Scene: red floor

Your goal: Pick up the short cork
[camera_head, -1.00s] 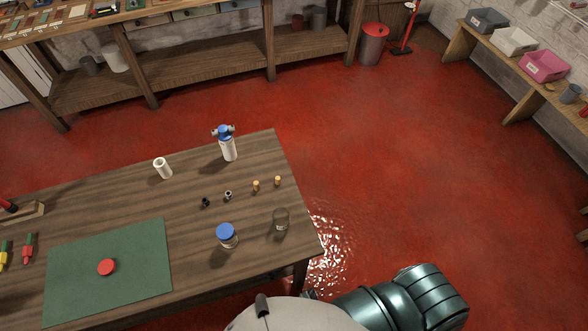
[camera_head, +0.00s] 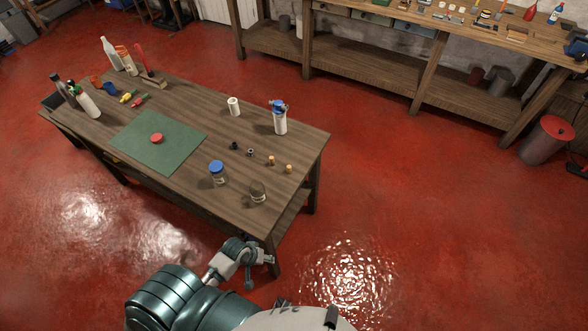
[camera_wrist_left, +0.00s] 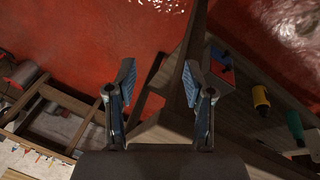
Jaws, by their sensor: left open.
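Two small tan corks stand on the brown table (camera_head: 200,105) near its right end. The left one (camera_head: 271,160) and the right one (camera_head: 289,169) are close together; the right one looks slightly shorter, but they are too small to be sure. My left gripper (camera_head: 260,268) is below and in front of the table's near right corner, away from the corks. In the left wrist view its two fingers (camera_wrist_left: 158,85) are apart with nothing between them. I cannot make out a cork in that view. My right gripper is out of view.
Near the corks stand a glass jar (camera_head: 258,192), a blue-lidded jar (camera_head: 219,173), two small dark pieces (camera_head: 243,150) and a white blue-topped bottle (camera_head: 280,118). A green mat (camera_head: 158,142) holds a red disc (camera_head: 156,138).

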